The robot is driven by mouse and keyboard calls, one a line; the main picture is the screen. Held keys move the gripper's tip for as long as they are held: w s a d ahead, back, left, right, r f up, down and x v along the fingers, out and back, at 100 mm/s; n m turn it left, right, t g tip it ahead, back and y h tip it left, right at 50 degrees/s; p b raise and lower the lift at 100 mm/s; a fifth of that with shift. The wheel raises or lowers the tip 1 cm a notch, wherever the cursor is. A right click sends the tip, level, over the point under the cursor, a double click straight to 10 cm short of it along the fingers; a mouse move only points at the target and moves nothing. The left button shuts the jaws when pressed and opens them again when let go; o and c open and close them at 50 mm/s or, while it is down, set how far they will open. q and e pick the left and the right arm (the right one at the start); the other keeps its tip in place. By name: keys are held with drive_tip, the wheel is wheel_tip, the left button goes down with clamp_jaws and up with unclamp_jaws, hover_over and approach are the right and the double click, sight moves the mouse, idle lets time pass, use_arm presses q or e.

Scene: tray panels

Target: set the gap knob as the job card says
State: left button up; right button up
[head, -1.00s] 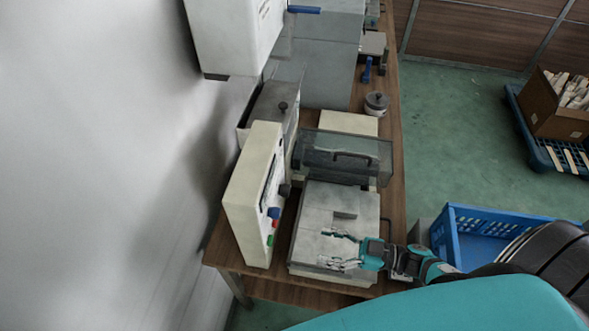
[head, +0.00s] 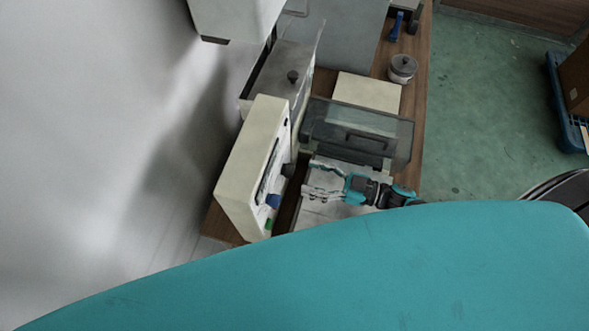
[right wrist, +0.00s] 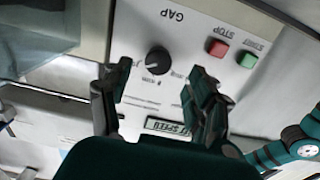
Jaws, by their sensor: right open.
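The gap knob (right wrist: 158,60) is a round dark knob under the printed word GAP on the pale panel in the right wrist view. In the head view a dark knob (head: 289,170) sticks out from the upright control box (head: 245,165). My right gripper (head: 318,184) is open in front of the box, over the machine bed. In the right wrist view its two fingers (right wrist: 160,82) stand apart below the knob, which shows between them; I see no contact. The panel prints are upside down. I cannot make out a job card. My left gripper is not in view.
A red stop button (right wrist: 217,48) and a green start button (right wrist: 247,60) sit near the knob. A display (right wrist: 167,127) shows between the fingers. A dark clear-sided hood (head: 358,130) stands behind my gripper.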

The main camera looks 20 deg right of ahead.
sight(288, 171)
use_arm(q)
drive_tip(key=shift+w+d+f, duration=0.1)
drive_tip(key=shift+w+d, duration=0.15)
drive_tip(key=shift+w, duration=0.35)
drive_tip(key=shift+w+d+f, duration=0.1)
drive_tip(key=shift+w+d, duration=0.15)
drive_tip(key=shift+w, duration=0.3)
use_arm(e)
drive_tip(key=x, duration=0.5)
drive_tip(key=shift+w, duration=0.15)
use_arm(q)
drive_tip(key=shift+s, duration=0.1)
use_arm(e)
drive_tip(key=shift+c, duration=0.8)
drive_tip(key=c, duration=1)
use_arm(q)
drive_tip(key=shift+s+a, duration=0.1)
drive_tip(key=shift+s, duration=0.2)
